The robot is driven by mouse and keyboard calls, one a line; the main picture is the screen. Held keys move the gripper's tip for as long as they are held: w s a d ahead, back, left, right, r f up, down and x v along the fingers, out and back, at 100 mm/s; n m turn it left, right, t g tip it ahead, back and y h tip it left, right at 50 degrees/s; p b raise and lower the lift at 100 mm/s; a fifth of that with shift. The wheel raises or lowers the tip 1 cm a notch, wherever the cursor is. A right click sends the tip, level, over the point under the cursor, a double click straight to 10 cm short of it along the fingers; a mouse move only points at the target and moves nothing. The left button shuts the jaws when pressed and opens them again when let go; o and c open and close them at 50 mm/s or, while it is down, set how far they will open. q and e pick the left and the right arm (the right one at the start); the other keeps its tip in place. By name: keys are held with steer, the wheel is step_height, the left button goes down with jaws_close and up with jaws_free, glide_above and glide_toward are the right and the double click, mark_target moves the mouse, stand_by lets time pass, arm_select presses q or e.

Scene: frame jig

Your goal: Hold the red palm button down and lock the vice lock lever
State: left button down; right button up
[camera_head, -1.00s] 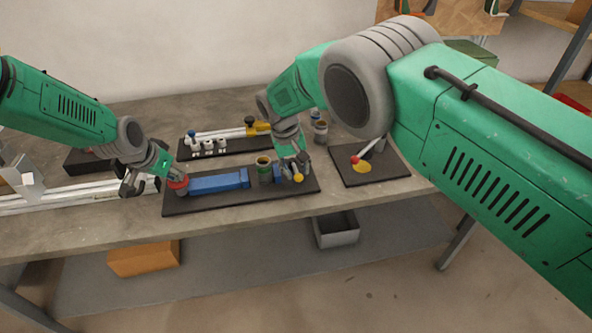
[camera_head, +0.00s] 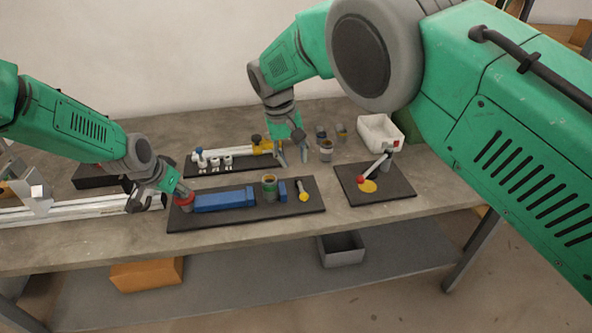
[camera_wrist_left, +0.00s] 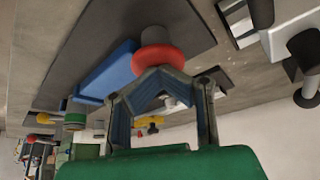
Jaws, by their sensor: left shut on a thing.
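The red palm button (camera_head: 184,198) sits at the left end of a dark board (camera_head: 245,223). My left gripper (camera_head: 160,197) is at it, and in the left wrist view its fingers close in against the red button (camera_wrist_left: 158,60). A long blue vice body (camera_head: 225,200) lies to the right of the button. The vice lock lever (camera_head: 303,193), dark with a yellow tip, is near the board's right end, its tip toward the front. My right gripper (camera_head: 292,154) is open and empty behind the board, apart from the lever.
A second board (camera_head: 367,195) holds a red-tipped lever over a yellow disc. Behind are a rail board (camera_head: 222,167), grey cups (camera_head: 326,150) and a white bin (camera_head: 380,132). White rails lie at left.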

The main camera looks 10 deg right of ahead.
arm_select(q)
steer(key=shift+s+f, duration=0.25)
steer(key=shift+f, duration=0.1)
arm_select(e)
steer(key=shift+a+r, duration=0.1)
steer(key=shift+r, duration=0.25)
arm_select(q)
steer(key=shift+r, duration=0.2)
arm_select(e)
steer(key=shift+r, duration=0.1)
